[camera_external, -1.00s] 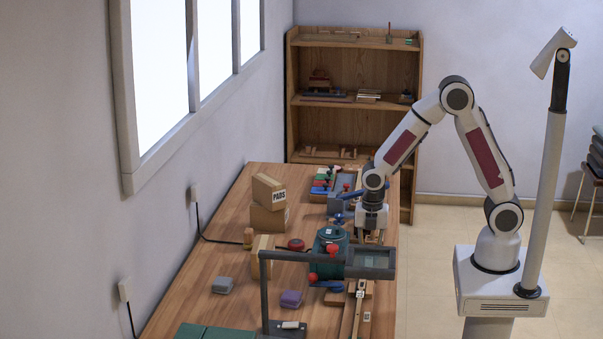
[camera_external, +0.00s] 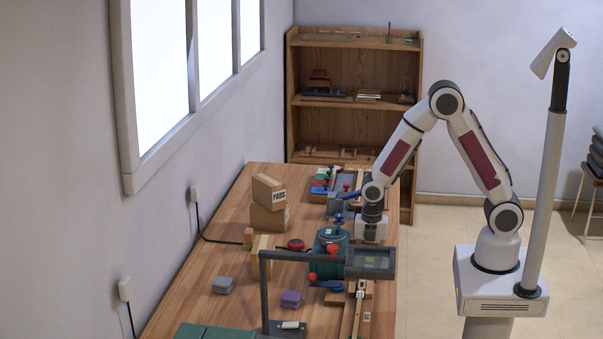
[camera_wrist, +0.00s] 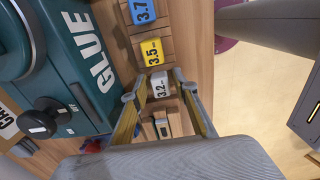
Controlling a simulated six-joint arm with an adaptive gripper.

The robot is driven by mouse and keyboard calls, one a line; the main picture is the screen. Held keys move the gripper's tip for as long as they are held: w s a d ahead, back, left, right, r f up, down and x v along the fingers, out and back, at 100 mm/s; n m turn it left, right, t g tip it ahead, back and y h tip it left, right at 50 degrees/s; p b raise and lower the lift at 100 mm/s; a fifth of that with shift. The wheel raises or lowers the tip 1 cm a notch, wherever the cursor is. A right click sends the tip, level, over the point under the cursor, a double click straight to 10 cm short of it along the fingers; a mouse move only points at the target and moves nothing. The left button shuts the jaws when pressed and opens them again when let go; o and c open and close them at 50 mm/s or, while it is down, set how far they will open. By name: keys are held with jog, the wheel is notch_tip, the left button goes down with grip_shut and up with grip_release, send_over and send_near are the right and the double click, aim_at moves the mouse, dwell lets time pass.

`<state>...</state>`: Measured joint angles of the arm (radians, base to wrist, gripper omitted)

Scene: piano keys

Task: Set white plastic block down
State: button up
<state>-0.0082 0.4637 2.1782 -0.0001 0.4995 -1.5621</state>
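A white block marked 3.2 (camera_wrist: 160,86) sits at the near end of a row on a slotted wooden rack (camera_wrist: 165,25) in the wrist view. My gripper (camera_wrist: 156,88) is open, with one finger on each side of this block and gaps visible between fingers and block. Whether the block rests fully in its slot cannot be told. In the external view my gripper (camera_external: 371,230) points down over the right side of the table, and its fingertips are hidden behind the equipment there.
A yellow block 3.5 (camera_wrist: 152,51) and a blue block 3.7 (camera_wrist: 142,11) sit farther along the row. A teal GLUE machine (camera_wrist: 85,60) stands close on the left. A dark-framed panel (camera_external: 370,262) stands nearby. Cardboard boxes (camera_external: 268,218) stand farther left.

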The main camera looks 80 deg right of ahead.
dwell(0.4)
jog(key=shift+s+d+r, duration=0.1)
jog(key=shift+s+r, duration=0.05)
jog(key=shift+r, duration=3.8)
jog(key=shift+s+r, duration=0.1)
jog(key=shift+r, duration=0.15)
jog(key=s+r+m+t, duration=0.5)
jog(key=s+r+m, duration=1.2)
jog(key=r+m, duration=0.1)
jog(key=shift+s+t, duration=0.3)
jog(key=shift+s, duration=0.05)
jog(key=shift+o, duration=0.6)
jog(key=shift+d, duration=0.1)
